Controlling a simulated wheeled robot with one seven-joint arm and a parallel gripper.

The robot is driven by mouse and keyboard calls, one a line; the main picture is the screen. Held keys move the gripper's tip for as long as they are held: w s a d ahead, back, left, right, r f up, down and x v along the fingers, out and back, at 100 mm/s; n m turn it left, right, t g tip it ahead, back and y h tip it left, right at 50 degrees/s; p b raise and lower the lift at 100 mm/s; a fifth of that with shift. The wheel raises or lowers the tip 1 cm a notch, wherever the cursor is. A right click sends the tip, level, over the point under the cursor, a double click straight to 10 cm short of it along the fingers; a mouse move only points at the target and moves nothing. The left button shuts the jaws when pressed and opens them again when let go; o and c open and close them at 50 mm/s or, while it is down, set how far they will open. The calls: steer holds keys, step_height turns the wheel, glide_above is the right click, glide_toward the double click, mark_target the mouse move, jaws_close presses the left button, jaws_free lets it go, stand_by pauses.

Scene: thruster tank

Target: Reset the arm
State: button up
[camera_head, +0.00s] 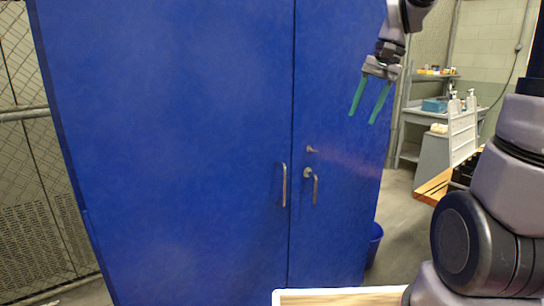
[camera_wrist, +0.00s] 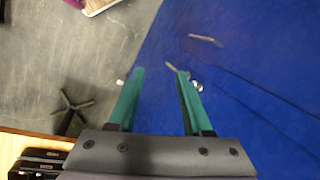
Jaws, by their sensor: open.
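My gripper (camera_head: 370,101) is at the upper right of the head view, in front of the right door of a tall blue cabinet (camera_head: 190,130). Its two green fingers point down and are apart, with nothing between them. In the wrist view my gripper (camera_wrist: 158,100) shows both green fingers spread, with grey floor and the blue cabinet (camera_wrist: 245,70) beyond them. The cabinet doors look shut. Two metal handles stand at the seam, the left handle (camera_head: 284,185) and the right handle (camera_head: 314,187), below my gripper.
A blue bin (camera_head: 374,246) stands on the floor right of the cabinet. A sink counter (camera_head: 432,115) and a white cart (camera_head: 450,140) are at the back right. A wooden table edge (camera_head: 434,187) is at the right. A wire fence (camera_head: 35,170) runs along the left.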

steer(key=s+d+r+n+t, duration=0.1)
steer(key=s+r+t, duration=0.1)
steer(key=s, duration=0.4)
steer(key=s+d+r+t+h, duration=0.1)
steer(key=s+r+t, duration=0.1)
steer(key=s+t, duration=0.2)
steer(key=s, duration=0.2)
steer(key=shift+s+n, duration=0.3)
steer(key=shift+n, duration=0.1)
stand_by(1.0)
